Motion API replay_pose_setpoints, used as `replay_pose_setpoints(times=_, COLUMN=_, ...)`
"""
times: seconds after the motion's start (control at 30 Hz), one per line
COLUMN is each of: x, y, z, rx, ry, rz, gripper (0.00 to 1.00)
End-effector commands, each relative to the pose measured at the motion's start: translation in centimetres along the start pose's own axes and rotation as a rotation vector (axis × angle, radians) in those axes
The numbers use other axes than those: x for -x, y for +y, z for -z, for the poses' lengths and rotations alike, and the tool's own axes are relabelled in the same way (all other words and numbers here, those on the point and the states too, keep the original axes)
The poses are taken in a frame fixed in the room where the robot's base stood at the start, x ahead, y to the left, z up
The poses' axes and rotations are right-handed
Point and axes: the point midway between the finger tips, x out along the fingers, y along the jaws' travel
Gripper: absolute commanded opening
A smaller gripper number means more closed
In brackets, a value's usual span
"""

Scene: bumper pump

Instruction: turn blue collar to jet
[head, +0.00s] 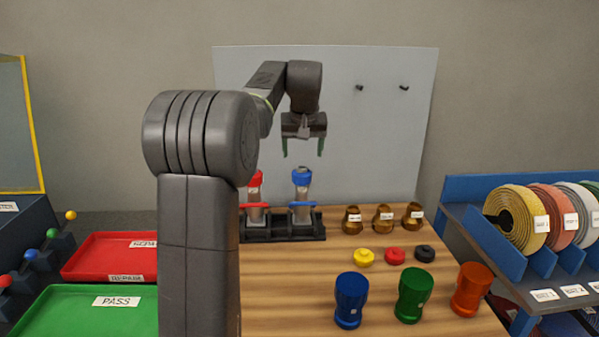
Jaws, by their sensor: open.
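The blue collar (301,177) sits at the top of a silver nozzle (301,192) that stands upright in a black rack (308,228). A blue band or lever shows lower on the same nozzle. My gripper (303,149) is open and empty, with its green-tipped fingers pointing down. In the picture it is just above the blue collar, apart from it; the depth between them is hard to tell. The jet marking on the collar is too small to read.
A red-collared nozzle (255,186) stands left of the blue one in the rack. Brass fittings (383,218), small caps (395,256) and coloured nozzles (411,295) stand on the wooden table. Red (90,258) and green (60,312) trays lie left. Hose rolls (519,217) are right.

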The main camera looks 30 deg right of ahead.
Motion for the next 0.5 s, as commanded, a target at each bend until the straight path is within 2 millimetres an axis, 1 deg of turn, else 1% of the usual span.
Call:
replay_pose_setpoints(times=0.03, x=-1.4, y=0.0, z=-0.1, rx=0.0, ry=-0.004, rz=0.001, gripper=0.72)
replay_pose_setpoints(times=0.2, x=-4.9, y=0.0, z=-0.1, rx=0.0, ry=-0.004, rz=0.001, gripper=0.72)
replay_pose_setpoints(times=0.4, x=-7.9, y=0.0, z=0.0, rx=0.001, ry=-0.002, rz=0.0, gripper=0.72)
replay_pose_setpoints(times=0.5, x=-8.7, y=0.0, z=0.0, rx=0.001, ry=0.0, rz=0.0, gripper=0.72)
